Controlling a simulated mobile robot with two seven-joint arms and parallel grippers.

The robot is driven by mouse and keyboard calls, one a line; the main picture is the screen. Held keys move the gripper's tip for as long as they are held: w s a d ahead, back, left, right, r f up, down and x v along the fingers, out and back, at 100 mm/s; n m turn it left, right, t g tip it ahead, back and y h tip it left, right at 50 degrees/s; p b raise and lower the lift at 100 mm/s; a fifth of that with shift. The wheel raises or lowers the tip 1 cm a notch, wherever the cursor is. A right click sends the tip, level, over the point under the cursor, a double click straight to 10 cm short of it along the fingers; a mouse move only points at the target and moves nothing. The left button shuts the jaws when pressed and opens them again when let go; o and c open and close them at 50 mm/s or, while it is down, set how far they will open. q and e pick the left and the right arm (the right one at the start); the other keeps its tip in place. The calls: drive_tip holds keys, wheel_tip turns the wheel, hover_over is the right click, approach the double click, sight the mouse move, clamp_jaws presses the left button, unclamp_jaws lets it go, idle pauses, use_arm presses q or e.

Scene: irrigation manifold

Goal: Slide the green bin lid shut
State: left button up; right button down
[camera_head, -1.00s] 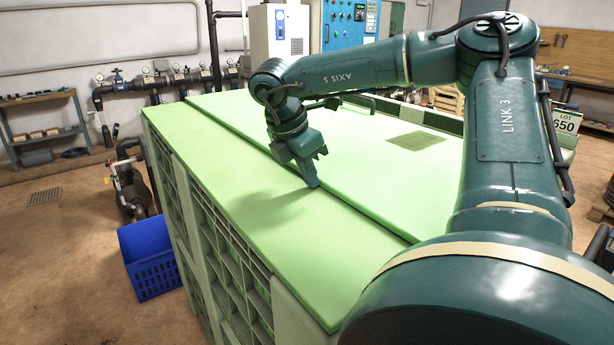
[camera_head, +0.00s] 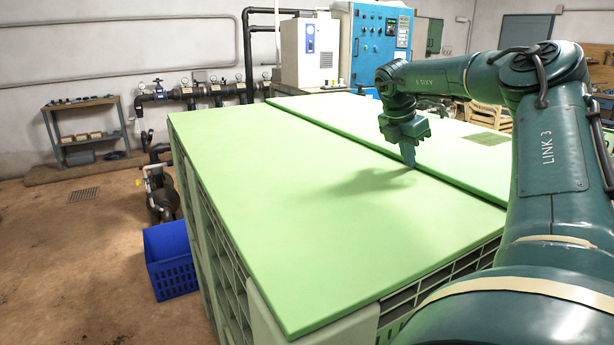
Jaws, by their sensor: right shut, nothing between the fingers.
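The green bin (camera_head: 225,262) is a large box with ribbed walls, filling the middle of the view. Its light green top shows as two flat panels: a wide near panel (camera_head: 300,220) and a far panel (camera_head: 460,152). A straight step or seam runs diagonally between them. I cannot tell for sure which panel is the sliding lid. My right gripper (camera_head: 409,164) points down, shut and empty, with its fingertips at the seam. Whether they touch the far panel's edge is unclear. My right arm hides the right end of the bin. My left gripper is not in view.
A blue crate (camera_head: 171,262) stands on the floor left of the bin. Dark pipes and a pump (camera_head: 160,195) are near its left corner. A shelf (camera_head: 88,130), a white cabinet (camera_head: 310,53) and a blue control panel (camera_head: 378,42) stand behind. Floor at left is open.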

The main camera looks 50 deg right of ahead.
sight(418, 159)
drive_tip(key=d, duration=0.2)
drive_tip(key=shift+s+d, duration=0.35)
drive_tip(key=shift+s, duration=0.05)
drive_tip(key=shift+d, duration=0.1)
